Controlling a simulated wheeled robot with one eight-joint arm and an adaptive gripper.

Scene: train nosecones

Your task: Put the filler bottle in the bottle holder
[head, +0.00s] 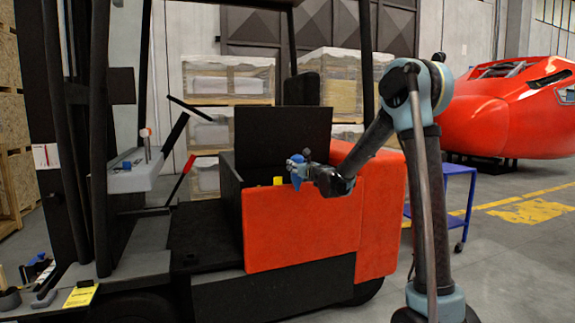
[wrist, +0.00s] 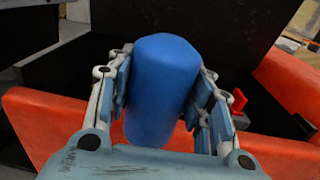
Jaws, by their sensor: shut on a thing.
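A blue cylinder, which looks like the filler bottle (wrist: 160,85), stands between the fingers of my gripper (wrist: 165,70) in the wrist view. In the head view my gripper (head: 303,171) holds the blue bottle (head: 294,160) above the orange body of the forklift (head: 300,228), in front of the black seat area. I cannot make out the bottle holder for sure in either view.
A black upright panel (head: 283,135) stands behind my gripper. A yellow piece (head: 278,181) lies just left of it, and a red lever (head: 180,180) rises farther left. Small items and a yellow card (head: 80,296) lie at the lower left. A blue cart (head: 455,200) stands at right.

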